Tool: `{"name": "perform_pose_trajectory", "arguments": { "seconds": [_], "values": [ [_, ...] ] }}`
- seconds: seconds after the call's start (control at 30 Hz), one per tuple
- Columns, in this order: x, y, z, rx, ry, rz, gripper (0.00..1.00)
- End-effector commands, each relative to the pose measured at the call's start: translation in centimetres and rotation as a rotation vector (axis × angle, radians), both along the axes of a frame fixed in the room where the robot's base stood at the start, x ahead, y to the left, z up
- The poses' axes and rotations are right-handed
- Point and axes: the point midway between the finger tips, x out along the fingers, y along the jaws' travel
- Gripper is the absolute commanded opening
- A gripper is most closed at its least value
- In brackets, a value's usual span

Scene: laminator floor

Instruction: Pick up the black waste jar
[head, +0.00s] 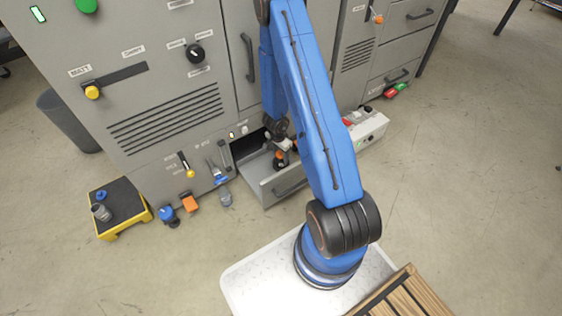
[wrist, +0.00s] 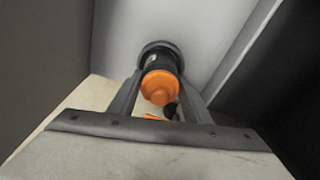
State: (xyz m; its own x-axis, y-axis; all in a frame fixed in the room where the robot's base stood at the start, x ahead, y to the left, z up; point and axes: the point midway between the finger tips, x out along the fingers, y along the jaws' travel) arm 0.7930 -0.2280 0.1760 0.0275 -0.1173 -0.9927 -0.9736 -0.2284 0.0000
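The black waste jar has a dark body and an orange top. In the head view the jar (head: 281,160) stands in the pulled-out grey drawer (head: 262,185). In the wrist view the jar (wrist: 161,84) is in the middle, its orange top toward the camera. My gripper (wrist: 161,78) is open, with one finger on each side of the jar. The fingertips are close to the jar's sides; whether they touch it is unclear. In the head view my arm partly hides the drawer, and the fingers are hard to make out.
The grey machine front (head: 170,110) rises behind the drawer. A yellow-edged step (head: 125,210) with small items stands at left. Several blue, orange and grey items lie on the floor left of the drawer. A light box (head: 368,130) is at right. Drawer walls are close around my gripper.

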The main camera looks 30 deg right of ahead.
Motion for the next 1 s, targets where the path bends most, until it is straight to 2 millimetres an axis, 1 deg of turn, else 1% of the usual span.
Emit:
{"name": "perform_pose_trajectory", "arguments": {
  "seconds": [0.27, 0.47, 1.0],
  "values": [
    [0.0, 0.0, 0.1, 0.0, 0.0, 0.0, 0.13],
    [0.0, 0.0, 0.7, -0.001, 0.0, -0.001, 0.13],
    [0.0, 0.0, 5.1, 0.0, -0.002, -0.002, 0.13]
  ]
}}
